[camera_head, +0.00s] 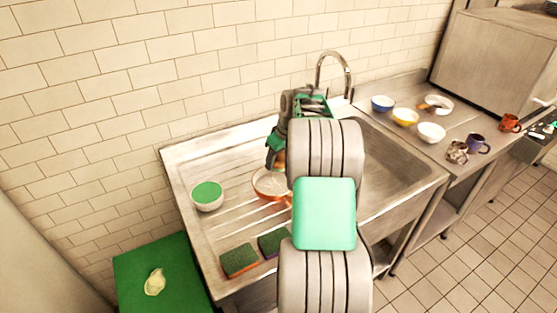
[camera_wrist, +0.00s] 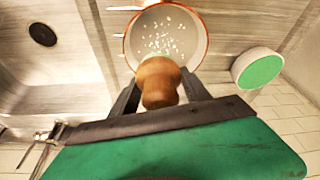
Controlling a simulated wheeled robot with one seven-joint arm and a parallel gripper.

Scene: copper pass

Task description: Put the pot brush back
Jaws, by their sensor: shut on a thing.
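My gripper (camera_wrist: 159,88) is shut on the pot brush (camera_wrist: 158,80), a rounded brown wooden piece between the two dark fingers. The brush's bristles are hidden. In the wrist view the brush overlaps the near rim of a copper pan (camera_wrist: 133,50) with a pale inside and scattered white bits. I cannot tell whether they touch. In the head view my gripper (camera_head: 275,153) is above the pan (camera_head: 268,197) on the ribbed drainboard, and my arm covers part of the pan.
A white bowl with a green inside (camera_head: 207,195) stands left of the pan. Two sponges (camera_head: 239,260) lie near the front edge. The sink basin (camera_head: 385,165) and tap (camera_head: 333,60) are to the right. Bowls (camera_head: 431,133) and mugs (camera_head: 477,143) stand on the right counter. A green surface (camera_head: 135,265) is lower left.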

